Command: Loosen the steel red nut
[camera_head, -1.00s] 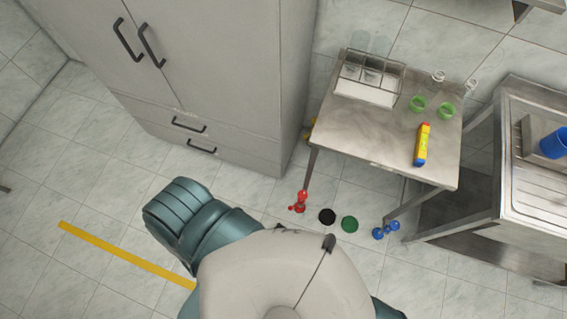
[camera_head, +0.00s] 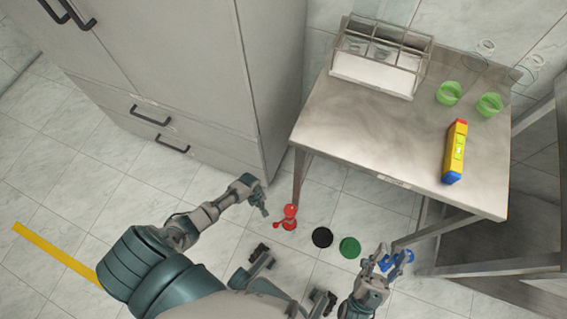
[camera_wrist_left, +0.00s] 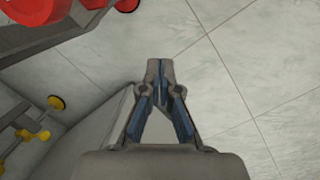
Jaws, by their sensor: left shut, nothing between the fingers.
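The red nut (camera_head: 290,213) is part of a red fitting at the foot of the table's front left leg. My left gripper (camera_head: 263,206) is just left of it in the head view, apart from it. In the left wrist view the left gripper (camera_wrist_left: 160,68) is shut and empty over pale floor tiles. Red parts (camera_wrist_left: 24,9) show at that view's top left, beside a grey metal leg. My right gripper (camera_head: 388,256) appears open, by the blue fitting (camera_head: 401,258) at the right leg's foot. I cannot tell if it touches it.
A black disc (camera_head: 322,237) and a green disc (camera_head: 349,247) lie on the floor between the legs. A grey cabinet (camera_head: 190,80) stands left. Yellow fittings (camera_wrist_left: 56,102) show in the wrist view.

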